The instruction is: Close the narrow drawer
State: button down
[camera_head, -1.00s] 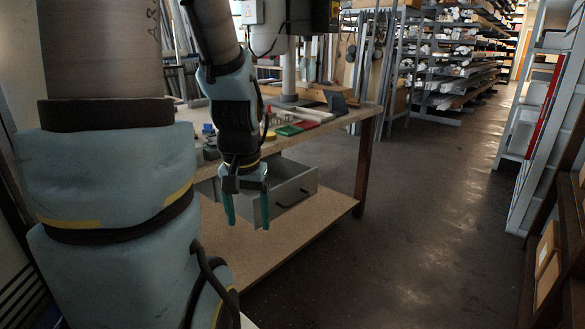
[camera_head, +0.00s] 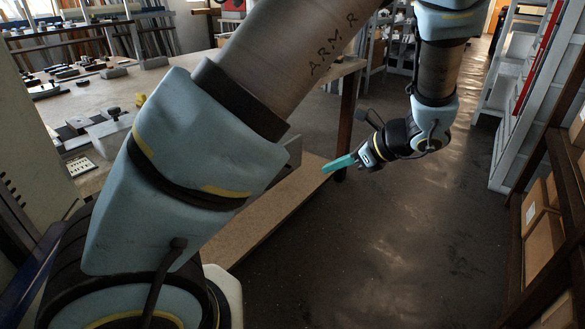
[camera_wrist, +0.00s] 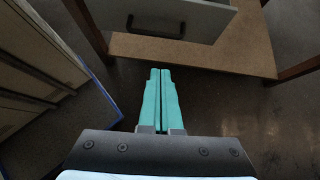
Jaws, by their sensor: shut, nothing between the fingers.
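The drawer shows in the wrist view as a grey front panel (camera_wrist: 205,18) at the top edge, with a dark bar handle (camera_wrist: 156,30). In the head view my arm hides most of it, and only a grey corner (camera_head: 293,152) shows beside the arm. It juts out from the bench above the lower shelf. My gripper (camera_head: 326,168) points left toward the bench, out over the floor side, with its teal fingers together and empty. In the wrist view the fingertips (camera_wrist: 160,72) lie below the handle in the picture, apart from the drawer front.
The workbench top (camera_head: 190,85) carries small tools and parts. Its wooden lower shelf (camera_head: 270,215) runs under the drawer. A dark bench leg (camera_head: 347,120) stands near my gripper. Shelving with boxes (camera_head: 545,230) lines the right. The floor (camera_head: 400,240) between is clear.

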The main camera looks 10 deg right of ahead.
jog(key=w+r+p+x, duration=0.1)
jog(key=x, duration=1.2)
jog(key=shift+w+r+p, duration=0.15)
jog(key=shift+w+p, duration=0.15)
jog(key=shift+p, duration=0.1)
jog(key=shift+a, duration=0.1)
jog(key=w+a+b, duration=0.1)
jog(key=w+a, duration=0.6)
jog(key=w, duration=0.1)
jog(key=w+a+b, duration=0.2)
jog(key=w+a, duration=0.6)
jog(key=shift+w+a, duration=0.1)
jog(key=shift+a, duration=0.05)
jog(key=shift+r, duration=0.15)
